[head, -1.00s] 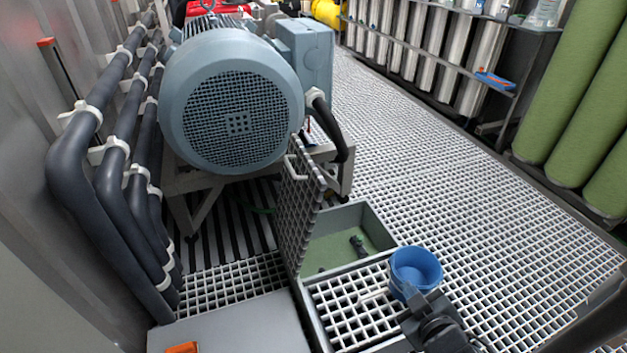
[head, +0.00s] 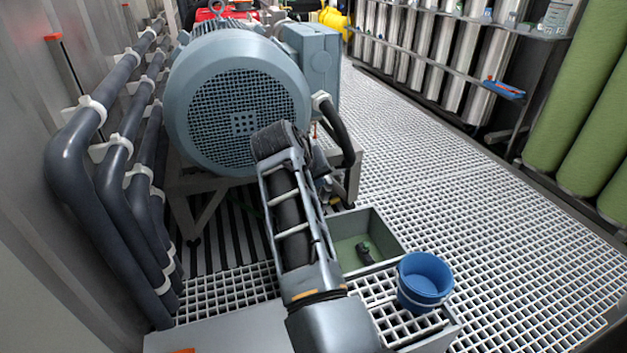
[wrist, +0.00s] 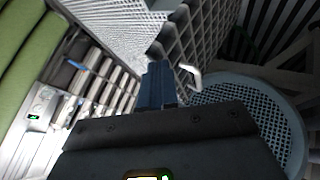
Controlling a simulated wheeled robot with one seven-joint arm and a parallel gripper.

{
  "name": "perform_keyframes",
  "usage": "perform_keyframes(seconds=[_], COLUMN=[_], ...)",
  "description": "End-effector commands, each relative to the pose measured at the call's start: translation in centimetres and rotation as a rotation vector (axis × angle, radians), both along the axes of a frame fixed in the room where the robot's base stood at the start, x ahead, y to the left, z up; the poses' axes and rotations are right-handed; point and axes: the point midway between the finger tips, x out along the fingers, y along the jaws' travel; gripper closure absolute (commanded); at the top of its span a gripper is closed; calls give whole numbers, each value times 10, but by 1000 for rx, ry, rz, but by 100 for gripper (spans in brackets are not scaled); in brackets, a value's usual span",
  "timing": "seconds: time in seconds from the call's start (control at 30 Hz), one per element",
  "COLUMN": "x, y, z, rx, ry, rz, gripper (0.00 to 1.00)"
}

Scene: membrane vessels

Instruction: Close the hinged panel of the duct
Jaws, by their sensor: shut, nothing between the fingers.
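The duct is an open recess with grey walls and a green floor (head: 350,250) in the head view. Its hinged panel, a grey grating (wrist: 200,28), shows in the wrist view just beyond and to the right of my fingers. A white handle (wrist: 190,75) stands out from the panel. In the head view my arm hides the panel. My gripper (wrist: 160,85) is shut and empty, with its fingertips close to the panel near the handle; I cannot tell if they touch. In the head view my gripper (head: 328,188) is partly hidden at the far end of my arm.
A small dark fitting (head: 365,253) lies in the duct. A blue bucket (head: 425,280) stands on the grating beside the opening. A large motor (head: 240,110) stands behind my arm, with dark pipes (head: 75,170) at the left. The grating floor to the right is clear.

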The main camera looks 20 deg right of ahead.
Motion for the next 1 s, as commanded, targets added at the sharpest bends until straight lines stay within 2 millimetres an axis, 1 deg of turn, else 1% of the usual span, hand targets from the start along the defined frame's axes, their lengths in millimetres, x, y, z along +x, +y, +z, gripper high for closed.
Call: perform_keyframes(seconds=[0.03, 0.1, 0.2, 0.3, 0.43, 0.57, 1.0], x=[8, 14, 17, 19, 20, 24, 53], y=[18, 34, 54, 65, 68, 63, 27], z=[13, 27, 44, 55, 56, 44, -28], rx=[24, 48, 73, 88, 95, 94, 94], ry=[17, 46, 80, 101, 114, 114, 113], rz=[-6, -18, -27, -33, -36, -37, -36], gripper=[100, 100, 100, 100, 100, 100, 100])
